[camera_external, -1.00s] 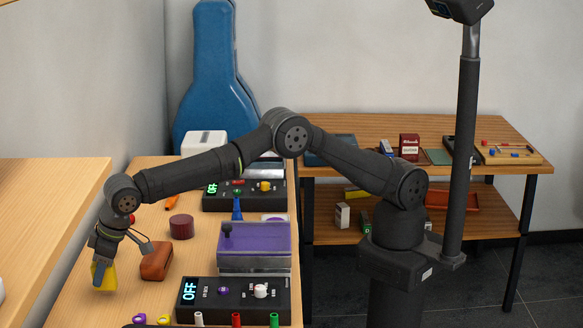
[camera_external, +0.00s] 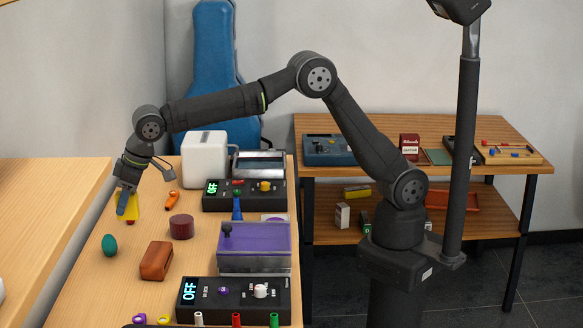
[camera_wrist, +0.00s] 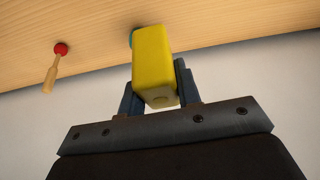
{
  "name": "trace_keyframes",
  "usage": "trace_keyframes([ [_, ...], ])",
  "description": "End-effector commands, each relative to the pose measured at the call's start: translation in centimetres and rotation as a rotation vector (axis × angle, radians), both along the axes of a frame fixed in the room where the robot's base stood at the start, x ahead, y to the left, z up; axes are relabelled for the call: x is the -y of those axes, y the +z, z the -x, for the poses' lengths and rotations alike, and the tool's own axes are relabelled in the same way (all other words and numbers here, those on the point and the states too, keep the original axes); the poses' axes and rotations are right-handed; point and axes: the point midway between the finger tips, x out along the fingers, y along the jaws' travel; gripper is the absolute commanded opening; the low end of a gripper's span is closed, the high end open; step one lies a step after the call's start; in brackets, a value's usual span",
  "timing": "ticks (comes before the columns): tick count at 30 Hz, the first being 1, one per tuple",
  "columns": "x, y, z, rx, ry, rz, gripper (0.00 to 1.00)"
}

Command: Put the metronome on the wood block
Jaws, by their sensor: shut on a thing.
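My gripper (camera_external: 128,203) is shut on a yellow tapered block, which I take as the metronome (camera_external: 130,212), and holds it above the far left part of the near table. In the wrist view the metronome (camera_wrist: 153,62) sits between the two fingers of my gripper (camera_wrist: 158,85), its end towards the camera. The wood block (camera_external: 156,260), an orange-brown block with rounded edges, lies on the table nearer the front, below and right of my gripper in the external view. It is apart from the metronome and does not show in the wrist view.
A teal egg (camera_external: 109,245) lies left of the wood block. A red-headed mallet (camera_wrist: 60,50) lies near the table edge. A purple-topped box (camera_external: 255,243) and control boxes (camera_external: 233,296) line the right side.

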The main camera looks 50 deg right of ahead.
Motion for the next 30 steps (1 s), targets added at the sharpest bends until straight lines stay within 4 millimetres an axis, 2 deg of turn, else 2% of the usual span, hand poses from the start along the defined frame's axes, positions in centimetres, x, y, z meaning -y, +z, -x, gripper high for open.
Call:
trace_keyframes([
  [3, 3.8, 1.4, -0.6, 0.001, -0.018, -0.003, 0.06],
  [9, 9.3, 2.5, -0.7, 0.001, -0.041, -0.002, 0.06],
  [12, 11.2, 2.7, -0.7, 0.001, -0.048, -0.002, 0.06],
  [16, 12.6, 2.8, -0.5, 0.000, -0.053, -0.001, 0.06],
  [20, 12.2, 2.2, 0.1, 0.000, -0.053, 0.000, 0.06],
  [30, 5.9, -2.3, 4.1, 0.000, -0.051, 0.000, 0.06],
])
